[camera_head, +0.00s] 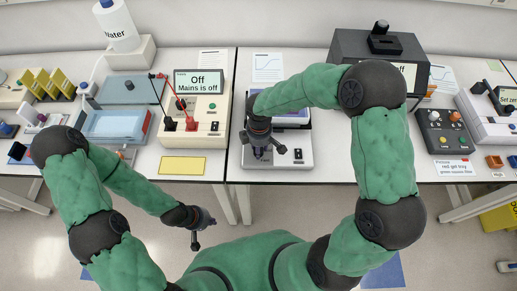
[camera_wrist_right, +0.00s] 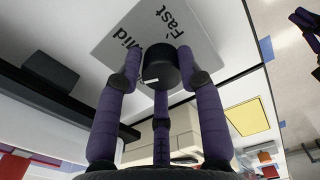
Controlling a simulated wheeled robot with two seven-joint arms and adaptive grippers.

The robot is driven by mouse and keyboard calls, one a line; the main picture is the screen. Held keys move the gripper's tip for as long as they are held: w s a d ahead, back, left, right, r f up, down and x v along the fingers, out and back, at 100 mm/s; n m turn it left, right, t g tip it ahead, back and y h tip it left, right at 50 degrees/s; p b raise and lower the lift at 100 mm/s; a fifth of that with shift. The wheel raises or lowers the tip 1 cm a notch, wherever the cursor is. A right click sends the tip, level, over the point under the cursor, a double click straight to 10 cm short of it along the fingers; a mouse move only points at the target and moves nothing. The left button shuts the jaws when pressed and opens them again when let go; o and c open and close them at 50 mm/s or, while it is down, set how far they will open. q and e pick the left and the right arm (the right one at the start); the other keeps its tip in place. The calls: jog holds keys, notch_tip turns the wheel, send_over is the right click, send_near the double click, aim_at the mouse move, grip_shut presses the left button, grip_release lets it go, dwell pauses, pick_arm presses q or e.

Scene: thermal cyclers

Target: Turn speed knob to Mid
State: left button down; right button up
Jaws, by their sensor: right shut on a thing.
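The black round speed knob (camera_wrist_right: 160,68) shows in the right wrist view, on a grey label plate (camera_wrist_right: 150,38) that reads "Mid" and "Fast". A small white mark shows on the knob's edge; I cannot tell exactly which word it points at. My right gripper (camera_wrist_right: 161,78) is shut on the knob with its purple fingers around it. In the head view my right gripper (camera_head: 261,150) is over the front of a white device (camera_head: 285,162), and it hides the knob.
A black switch (camera_head: 298,154) sits on the same device, to the right of my gripper. A power supply (camera_head: 202,85) reading "Off, Mains is off" stands to the left, with a yellow sheet (camera_head: 183,166) before it. A dark box (camera_head: 350,47) stands behind right.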

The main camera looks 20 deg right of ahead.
jog(key=m, duration=0.1)
jog(key=m+b, duration=0.1)
jog(key=m, duration=0.1)
jog(key=m+b, duration=0.1)
jog(key=shift+s+d+f+m, duration=0.1)
jog(key=shift+s+f+m, duration=0.15)
jog(key=shift+m, duration=0.05)
jog(key=m+b, duration=0.1)
jog(key=m, duration=0.3)
jog(key=shift+s+m+b, duration=0.15)
jog(key=shift+m+b, duration=0.15)
jog(key=shift+b, duration=0.1)
jog(key=o, duration=1.1)
jog(key=shift+r, duration=0.1)
jog(key=shift+r, duration=0.15)
jog(key=shift+r, duration=0.25)
notch_tip(320, 180, up, 11)
jog(key=shift+r, duration=0.1)
